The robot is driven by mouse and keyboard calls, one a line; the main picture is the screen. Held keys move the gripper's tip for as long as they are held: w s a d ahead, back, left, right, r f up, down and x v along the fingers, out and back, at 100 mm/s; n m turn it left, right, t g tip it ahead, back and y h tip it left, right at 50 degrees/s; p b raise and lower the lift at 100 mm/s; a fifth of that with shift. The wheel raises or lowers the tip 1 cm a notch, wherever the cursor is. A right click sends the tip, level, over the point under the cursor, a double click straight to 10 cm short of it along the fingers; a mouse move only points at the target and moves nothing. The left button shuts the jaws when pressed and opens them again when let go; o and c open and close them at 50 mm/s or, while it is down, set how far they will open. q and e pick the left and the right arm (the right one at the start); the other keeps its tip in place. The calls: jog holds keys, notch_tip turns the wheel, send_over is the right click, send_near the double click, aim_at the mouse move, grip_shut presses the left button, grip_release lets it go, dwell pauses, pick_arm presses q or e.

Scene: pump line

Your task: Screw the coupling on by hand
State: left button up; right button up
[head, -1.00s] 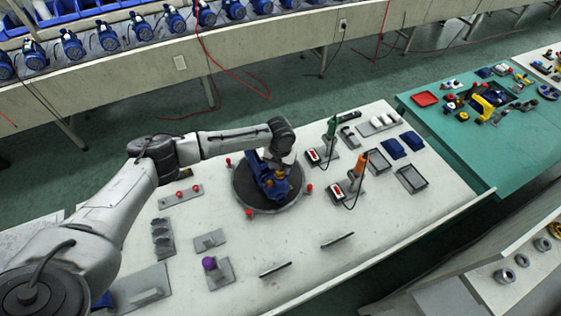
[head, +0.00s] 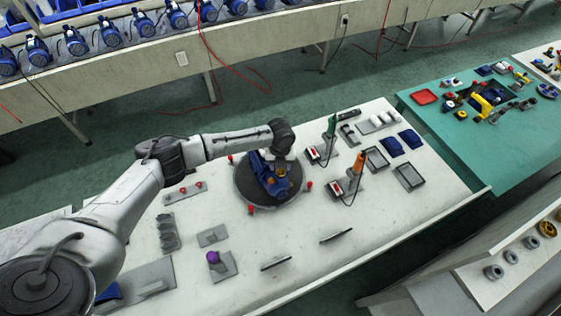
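A blue pump (head: 262,176) stands on a round dark turntable (head: 249,197) in the middle of the white bench. A brass-coloured part (head: 281,171) shows on the pump's right side; I cannot tell whether it is the coupling. My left arm reaches over from the left, and its dark wrist is just behind and above the pump. My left gripper (head: 279,156) is mostly hidden below the wrist and close to the pump's upper end. Its fingers and anything between them cannot be made out. My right gripper is not in view.
Red knobs (head: 309,185) stand around the turntable. A green-handled tool (head: 331,126) and an orange-handled tool (head: 359,161) stand upright to the right. A purple knob (head: 212,257) sits on a grey holder in front.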

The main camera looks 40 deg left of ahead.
pick_arm(q)
jog(key=shift+s+d+f+p, duration=0.15)
jog(key=shift+s+d+p, duration=0.1)
jog(key=shift+d+p, duration=0.15)
dwell(0.4)
jog(key=shift+c, duration=0.3)
jog(key=c, duration=0.7)
grip_shut()
jog(key=shift+a+f+m, duration=0.1)
jog(key=shift+f+m, duration=0.05)
jog(key=shift+m, duration=0.65)
jog(key=shift+m+b, duration=0.3)
jog(key=shift+m, duration=0.7)
